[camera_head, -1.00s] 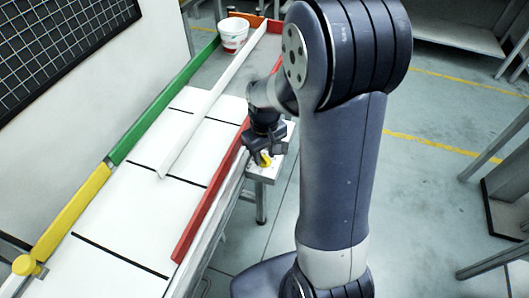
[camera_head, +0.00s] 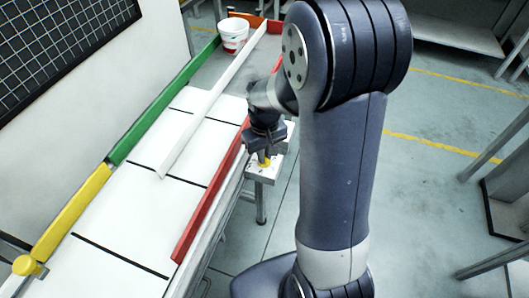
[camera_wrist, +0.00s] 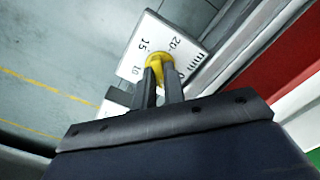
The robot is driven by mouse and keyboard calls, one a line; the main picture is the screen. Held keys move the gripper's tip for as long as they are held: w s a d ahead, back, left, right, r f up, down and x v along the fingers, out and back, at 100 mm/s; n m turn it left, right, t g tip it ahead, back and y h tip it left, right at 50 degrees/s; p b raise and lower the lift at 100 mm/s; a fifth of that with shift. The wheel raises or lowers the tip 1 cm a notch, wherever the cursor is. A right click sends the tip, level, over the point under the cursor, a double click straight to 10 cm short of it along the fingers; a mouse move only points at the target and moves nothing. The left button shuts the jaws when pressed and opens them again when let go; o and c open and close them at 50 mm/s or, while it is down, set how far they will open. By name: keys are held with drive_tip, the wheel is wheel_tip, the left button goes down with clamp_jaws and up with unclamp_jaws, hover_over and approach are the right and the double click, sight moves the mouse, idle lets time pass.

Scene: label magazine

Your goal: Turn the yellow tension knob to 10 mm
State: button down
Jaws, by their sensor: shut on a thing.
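The yellow tension knob (camera_wrist: 158,63) sits on a white scale plate (camera_wrist: 190,30) in the wrist view. The plate carries the marks 10, 15, 20 and "mm". My gripper (camera_wrist: 161,78) is shut on the knob, one dark finger on each side. The fingers hide part of the knob and the lower part of the scale. I cannot tell which mark the knob points to. In the head view the knob (camera_head: 264,162) shows just below my gripper (camera_head: 264,153), on the plate (camera_head: 262,176) beside the table's right side.
A red rail (camera_head: 208,212) runs along the table's right edge, close to my gripper. A white bar (camera_head: 200,125) lies across the white table surface. A white cup (camera_head: 234,36) stands at the far end. A second yellow knob (camera_head: 26,265) is at the lower left.

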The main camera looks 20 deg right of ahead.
drive_tip(key=m, duration=1.4)
drive_tip(key=shift+m, duration=1.9)
drive_tip(key=c, duration=1.5)
unclamp_jaws()
wheel_tip(320, 180, up, 11)
drive_tip(key=shift+f+p, duration=0.1)
drive_tip(key=shift+p, duration=0.55)
